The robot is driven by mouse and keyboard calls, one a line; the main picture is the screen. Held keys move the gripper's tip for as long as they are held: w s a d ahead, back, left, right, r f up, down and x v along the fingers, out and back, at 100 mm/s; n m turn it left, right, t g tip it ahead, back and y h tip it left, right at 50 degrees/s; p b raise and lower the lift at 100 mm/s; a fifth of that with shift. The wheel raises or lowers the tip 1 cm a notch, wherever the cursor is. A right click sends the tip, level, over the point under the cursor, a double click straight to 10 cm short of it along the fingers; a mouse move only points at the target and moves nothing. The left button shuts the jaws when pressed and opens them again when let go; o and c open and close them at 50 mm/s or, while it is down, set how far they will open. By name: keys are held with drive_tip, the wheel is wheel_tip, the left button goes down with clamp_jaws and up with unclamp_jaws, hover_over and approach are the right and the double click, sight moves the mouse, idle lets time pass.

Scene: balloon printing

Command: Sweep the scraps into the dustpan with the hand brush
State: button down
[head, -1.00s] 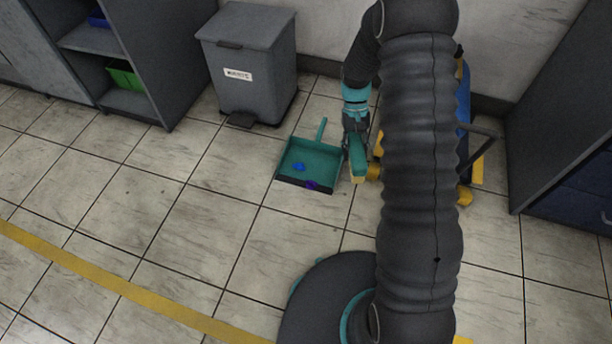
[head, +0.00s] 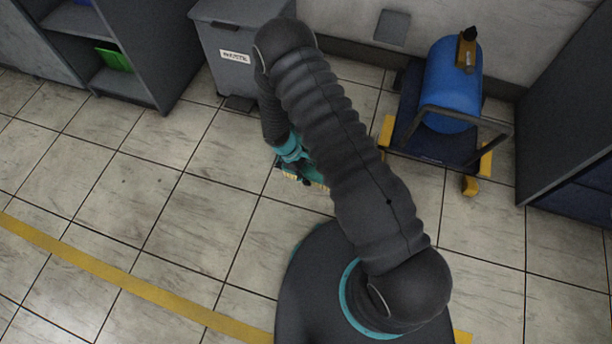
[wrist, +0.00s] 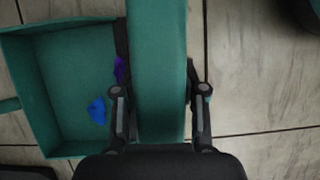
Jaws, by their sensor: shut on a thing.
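The teal dustpan (wrist: 62,88) lies on the floor at the left of the wrist view; in the head view my arm largely hides it. A blue scrap (wrist: 97,110) lies inside it, and a purple scrap (wrist: 120,70) lies at its dark front lip. My gripper (wrist: 160,92) is shut on the teal hand brush (wrist: 158,50), with a finger on each side. The brush lies across the dustpan's mouth, beside the purple scrap. Its yellow bristles show in the head view (head: 289,176). I cannot tell whether the bristles touch the lip.
A grey pedal bin (head: 232,80) stands behind, against the wall. A blue tank on a wheeled cart (head: 452,90) stands to the right. Shelves with a green bin (head: 115,60) are at the left. The tiled floor at left and front, with a yellow line (head: 120,285), is clear.

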drive_tip(key=shift+s+a+f+n, duration=0.3)
drive_tip(key=shift+f+n, duration=0.1)
drive_tip(key=shift+f, duration=0.25)
drive_tip(key=f+b, duration=0.2)
drive_tip(key=f, duration=0.1)
drive_tip(key=w+f+b, duration=0.1)
drive_tip(key=f, duration=0.1)
drive_tip(key=shift+w+d+f, duration=0.1)
drive_tip(key=shift+d+f, duration=0.1)
drive_tip(key=shift+d, duration=0.05)
drive_tip(key=shift+s+a+r+p, duration=0.4)
drive_tip(key=shift+s+a+p, duration=0.05)
drive_tip(key=shift+s+a, duration=0.5)
drive_tip(key=shift+a, duration=0.05)
drive_tip(key=w+d+b, duration=0.1)
drive_tip(key=w, duration=0.2)
drive_tip(key=w+d+b, duration=0.1)
drive_tip(key=w+b, duration=0.1)
drive_tip(key=w, duration=0.2)
drive_tip(key=w+d+f+b, duration=0.1)
drive_tip(key=w, duration=0.2)
drive_tip(key=shift+w+d+b, duration=0.35)
drive_tip(key=shift+b, duration=0.05)
wheel_tip(320, 180, up, 5)
drive_tip(key=p, duration=0.2)
drive_tip(key=shift+d+f+p, duration=0.1)
drive_tip(key=shift+f+p, duration=0.05)
drive_tip(key=shift+p, duration=0.15)
drive_tip(key=shift+r+p, duration=0.3)
drive_tip(key=shift+r, duration=0.35)
